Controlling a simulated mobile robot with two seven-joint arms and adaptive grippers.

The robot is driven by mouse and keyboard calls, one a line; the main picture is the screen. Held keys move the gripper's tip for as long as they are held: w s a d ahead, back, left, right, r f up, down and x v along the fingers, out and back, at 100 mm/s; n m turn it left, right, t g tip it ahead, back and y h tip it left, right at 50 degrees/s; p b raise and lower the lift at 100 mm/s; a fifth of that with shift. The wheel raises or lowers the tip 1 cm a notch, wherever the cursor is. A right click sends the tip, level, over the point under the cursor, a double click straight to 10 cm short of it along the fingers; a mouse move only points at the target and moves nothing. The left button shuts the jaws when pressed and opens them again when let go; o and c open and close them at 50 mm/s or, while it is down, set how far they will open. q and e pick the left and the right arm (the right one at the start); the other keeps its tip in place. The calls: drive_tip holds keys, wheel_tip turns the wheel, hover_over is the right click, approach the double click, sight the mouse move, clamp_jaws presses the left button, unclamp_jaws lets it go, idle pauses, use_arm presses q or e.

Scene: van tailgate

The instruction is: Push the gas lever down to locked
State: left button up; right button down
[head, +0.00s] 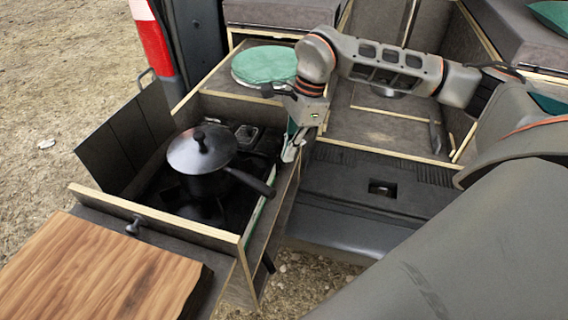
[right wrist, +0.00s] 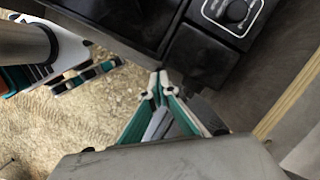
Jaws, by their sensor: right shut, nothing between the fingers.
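My right gripper (head: 290,155) is at the right side of the stove box, beside its outer edge, with its fingers pointing down. In the right wrist view its fingertips (right wrist: 162,76) meet, with nothing between them, close to the dark edge of the stove unit. A black control box with a round knob (right wrist: 237,11) is just beyond the fingertips in that view. I cannot make out the gas lever for certain; the gripper and the box edge may hide it. My left gripper is not seen.
A black pan with a lid (head: 203,152) stands on the stove, its handle toward the right wall. A wooden board (head: 95,275) lies in front. A green round cushion (head: 265,65) is behind. Open ground (head: 60,90) shows on the left.

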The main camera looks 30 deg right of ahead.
wheel_tip(320, 180, down, 2)
drive_tip(key=shift+f+b, duration=0.2)
drive_tip(key=shift+b, duration=0.3)
drive_tip(key=shift+r, duration=0.1)
drive_tip(key=shift+d+r, duration=0.1)
drive_tip(key=shift+r, duration=0.05)
drive_tip(key=d, duration=0.1)
drive_tip(key=p, duration=0.1)
drive_tip(key=d, duration=0.1)
drive_tip(key=shift+s+d+r+p, duration=0.25)
drive_tip(key=shift+d+r+p, duration=0.05)
drive_tip(key=shift+d+r, duration=0.1)
drive_tip(key=v, duration=1.2)
